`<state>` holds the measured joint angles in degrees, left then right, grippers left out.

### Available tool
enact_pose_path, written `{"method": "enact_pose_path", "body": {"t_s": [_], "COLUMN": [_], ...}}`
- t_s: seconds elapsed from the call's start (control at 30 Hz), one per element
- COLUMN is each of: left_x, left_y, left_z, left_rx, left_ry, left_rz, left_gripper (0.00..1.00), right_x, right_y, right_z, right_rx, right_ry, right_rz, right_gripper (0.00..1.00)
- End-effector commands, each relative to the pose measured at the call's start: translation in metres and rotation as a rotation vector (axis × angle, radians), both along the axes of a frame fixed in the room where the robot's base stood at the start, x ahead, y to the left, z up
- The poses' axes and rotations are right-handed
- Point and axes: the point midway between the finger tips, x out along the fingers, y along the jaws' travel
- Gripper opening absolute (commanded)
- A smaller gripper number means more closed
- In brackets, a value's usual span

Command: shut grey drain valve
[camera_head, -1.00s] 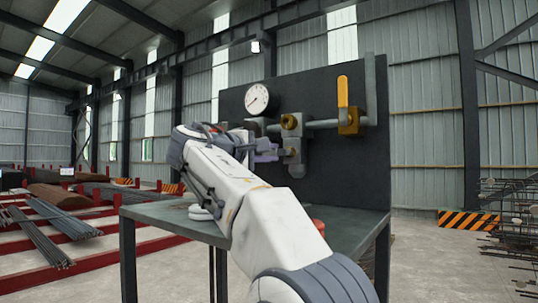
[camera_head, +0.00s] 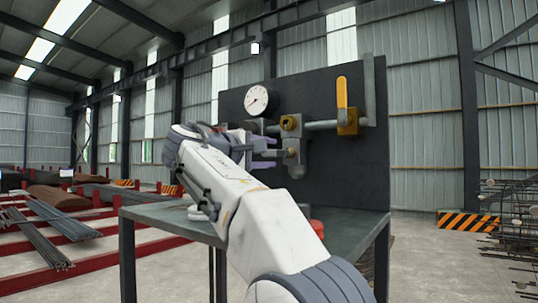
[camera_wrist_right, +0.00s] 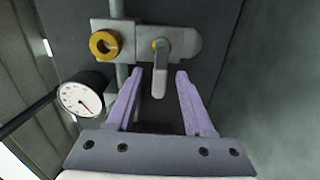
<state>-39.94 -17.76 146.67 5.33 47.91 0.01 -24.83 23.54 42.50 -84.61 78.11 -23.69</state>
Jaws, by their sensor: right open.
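The grey drain valve (camera_head: 297,170) sits low on the pipework of the dark panel, below the brass fitting. In the right wrist view its grey lever (camera_wrist_right: 160,82) hangs straight down from a brass-coloured pivot. My right gripper (camera_head: 274,147) is open, its purple fingers reaching toward the valve from the left. In the right wrist view the fingers of the gripper (camera_wrist_right: 160,92) stand either side of the lever's lower end, with a gap on each side; I cannot tell the depth between them. My left gripper is not in view.
A white gauge (camera_head: 257,99) is close above my right wrist. A brass fitting (camera_head: 291,122) and a yellow upright lever (camera_head: 342,92) are on the pipe to the right. A dark table (camera_head: 352,229) stands below, with a red object (camera_head: 317,228) on it.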

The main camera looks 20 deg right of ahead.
Motion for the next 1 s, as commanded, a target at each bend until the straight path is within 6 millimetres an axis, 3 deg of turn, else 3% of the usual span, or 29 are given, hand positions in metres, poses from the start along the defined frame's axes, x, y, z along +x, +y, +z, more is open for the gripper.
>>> {"method": "enact_pose_path", "body": {"t_s": [0.3, 0.5, 1.0], "left_x": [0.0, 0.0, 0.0], "left_y": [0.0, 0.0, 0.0], "left_z": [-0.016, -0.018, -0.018], "left_rx": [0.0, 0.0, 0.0], "left_ry": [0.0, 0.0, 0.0], "left_rz": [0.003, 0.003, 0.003], "left_gripper": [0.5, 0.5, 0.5], "right_x": [-0.037, -0.055, -0.06], "right_y": [0.049, 0.071, 0.076], "right_z": [-0.002, -0.001, 0.0], "right_rx": [0.002, 0.002, 0.001], "right_ry": [-0.001, -0.001, 0.0], "right_rz": [0.006, 0.003, 0.0], "right_gripper": [0.53, 0.53, 0.53]}}
